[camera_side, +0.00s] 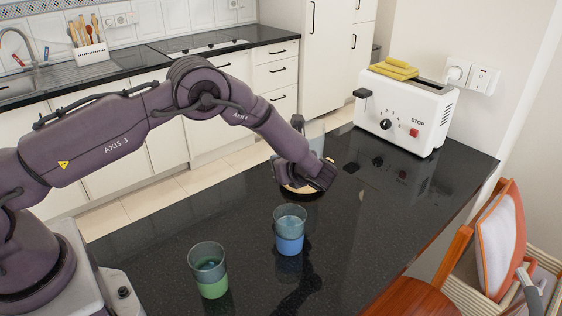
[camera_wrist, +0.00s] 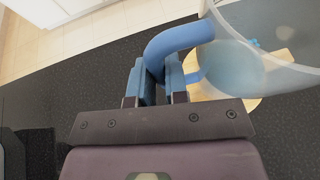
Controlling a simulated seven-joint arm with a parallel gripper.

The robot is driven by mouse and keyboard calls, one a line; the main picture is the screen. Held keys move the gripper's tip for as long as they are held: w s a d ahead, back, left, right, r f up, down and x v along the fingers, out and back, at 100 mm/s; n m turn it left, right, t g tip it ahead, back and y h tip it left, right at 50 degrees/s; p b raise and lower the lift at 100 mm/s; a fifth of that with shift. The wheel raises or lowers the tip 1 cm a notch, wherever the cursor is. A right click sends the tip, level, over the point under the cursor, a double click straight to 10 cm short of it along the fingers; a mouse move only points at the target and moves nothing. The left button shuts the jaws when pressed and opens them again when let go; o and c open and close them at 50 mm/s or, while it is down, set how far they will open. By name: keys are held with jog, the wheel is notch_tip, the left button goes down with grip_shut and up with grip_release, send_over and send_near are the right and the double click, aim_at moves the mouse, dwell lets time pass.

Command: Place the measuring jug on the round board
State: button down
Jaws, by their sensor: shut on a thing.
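The measuring jug (camera_wrist: 240,62) is clear with a blue handle. My gripper (camera_wrist: 160,82) is shut on that handle in the wrist view. In the side view the jug (camera_side: 316,134) shows only partly, upright behind my gripper (camera_side: 318,176), which hides its lower part. The round board (camera_side: 299,190) is pale wood and lies on the black counter below my gripper, mostly hidden. In the wrist view the board (camera_wrist: 246,104) shows under and through the jug. I cannot tell whether the jug's base touches the board.
A clear cup with a blue lower part (camera_side: 290,232) stands in front of the board. A similar cup with a green lower part (camera_side: 209,272) stands nearer. A white toaster (camera_side: 405,112) with yellow slices on top stands at the back right. The counter's right side is clear.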

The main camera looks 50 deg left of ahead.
jog(key=shift+f, duration=0.1)
jog(key=c, duration=1.1)
grip_release()
